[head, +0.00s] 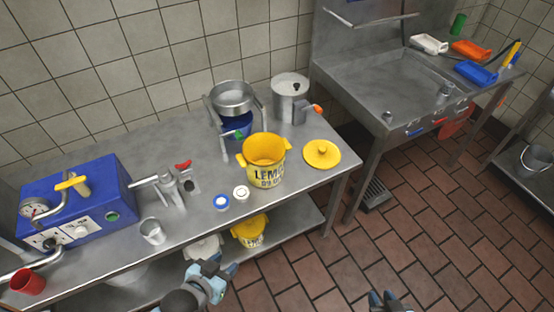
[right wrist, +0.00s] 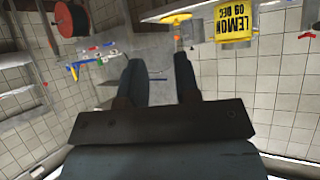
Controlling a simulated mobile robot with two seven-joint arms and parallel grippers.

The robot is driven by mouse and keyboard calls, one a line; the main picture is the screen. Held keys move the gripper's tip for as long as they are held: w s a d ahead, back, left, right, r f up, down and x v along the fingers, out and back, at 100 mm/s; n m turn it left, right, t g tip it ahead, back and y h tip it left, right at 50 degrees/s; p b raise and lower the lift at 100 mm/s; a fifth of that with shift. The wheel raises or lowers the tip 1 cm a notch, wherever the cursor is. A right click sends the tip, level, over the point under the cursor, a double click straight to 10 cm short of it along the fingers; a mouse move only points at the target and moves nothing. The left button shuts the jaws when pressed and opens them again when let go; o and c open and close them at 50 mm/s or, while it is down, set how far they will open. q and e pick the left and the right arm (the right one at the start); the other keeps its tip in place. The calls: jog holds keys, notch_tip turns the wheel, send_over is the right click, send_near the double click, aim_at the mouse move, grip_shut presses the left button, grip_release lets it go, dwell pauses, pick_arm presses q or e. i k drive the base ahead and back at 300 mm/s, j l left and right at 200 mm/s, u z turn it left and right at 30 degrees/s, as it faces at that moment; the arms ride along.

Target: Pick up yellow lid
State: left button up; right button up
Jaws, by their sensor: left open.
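The yellow lid (head: 322,154) lies flat on the steel table, knob up, near its right end. It is just right of the yellow LEMON bucket (head: 264,163), which stands upright without a lid on it. In the right wrist view the lid (right wrist: 176,18) shows nearly edge-on beyond my fingers, beside the bucket (right wrist: 236,22). My left gripper (head: 212,270) is open and empty in front of the table's front edge. My right gripper (head: 382,298) is low at the bottom edge, away from the lid; in its wrist view its fingers (right wrist: 158,68) stand apart with nothing between them.
A pot on a stand (head: 232,98) and a steel canister (head: 291,98) stand behind the bucket. A blue machine (head: 75,205) fills the left end. Two small round lids (head: 221,202) lie before the bucket. Another yellow bucket (head: 250,232) is on the lower shelf. A sink (head: 400,85) is at right.

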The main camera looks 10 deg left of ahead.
aim_at(320, 154)
jog(key=i+l, duration=0.7)
jog(key=i, duration=0.25)
jog(key=i+l+u, duration=0.1)
jog(key=u, duration=0.3)
jog(key=i+l+u, duration=0.1)
jog(key=u, duration=0.35)
jog(key=i+l+u, duration=0.1)
jog(key=u, duration=0.3)
jog(key=k+l, duration=0.05)
jog(key=l, duration=0.05)
